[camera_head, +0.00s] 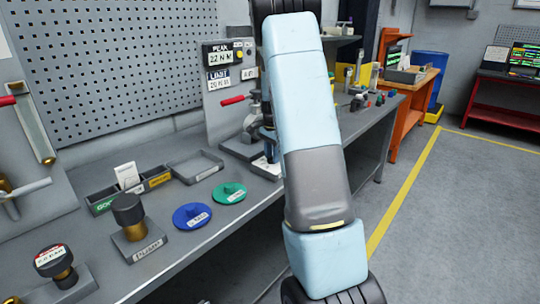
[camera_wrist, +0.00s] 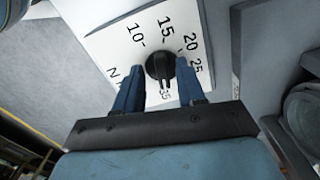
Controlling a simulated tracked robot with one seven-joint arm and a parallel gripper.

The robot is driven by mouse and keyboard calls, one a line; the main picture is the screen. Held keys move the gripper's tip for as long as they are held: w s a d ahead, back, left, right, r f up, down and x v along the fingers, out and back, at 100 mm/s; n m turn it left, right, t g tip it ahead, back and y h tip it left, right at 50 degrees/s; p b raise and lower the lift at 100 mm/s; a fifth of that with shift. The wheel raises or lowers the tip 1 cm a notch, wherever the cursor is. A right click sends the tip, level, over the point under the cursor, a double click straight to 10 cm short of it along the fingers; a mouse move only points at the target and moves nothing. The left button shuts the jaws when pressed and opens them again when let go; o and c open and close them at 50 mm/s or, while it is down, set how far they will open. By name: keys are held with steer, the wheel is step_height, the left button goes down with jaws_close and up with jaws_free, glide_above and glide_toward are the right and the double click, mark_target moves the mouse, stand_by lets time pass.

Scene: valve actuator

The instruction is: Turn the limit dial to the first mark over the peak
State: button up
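The limit dial is a black knob (camera_wrist: 160,66) on a white scale plate (camera_wrist: 125,45) in the wrist view. Marks 10, 15, 20, 25 and 35 show around it; part of the scale is hidden by my fingers. I cannot tell for sure which mark the knob points at. My gripper (camera_wrist: 160,78) has its two blue fingers apart, one on each side of the knob; contact is not clear. In the head view, the peak display (camera_head: 221,54) reads 22 N·m, with a limit label (camera_head: 219,80) below it.
The grey panel (camera_head: 215,115) stands on the workbench. A red-handled valve (camera_head: 250,122) is close beside my arm. Blue (camera_head: 192,216) and green (camera_head: 229,193) discs, a stamp-like knob (camera_head: 128,210) and an empty tray (camera_head: 197,167) lie at left.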

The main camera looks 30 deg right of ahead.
jaws_close()
stand_by(0.3)
steer(key=shift+a, duration=0.45)
steer(key=shift+d, duration=0.35)
steer(key=shift+s+d+n, duration=0.1)
steer(key=shift+d+n, duration=0.15)
steer(key=shift+n, duration=0.45)
steer(key=n, duration=0.5)
steer(key=shift+d, duration=0.15)
steer(key=n, duration=0.5)
steer(key=shift+d, duration=0.1)
steer(key=shift+r+n, duration=0.1)
steer(key=shift+n, duration=2)
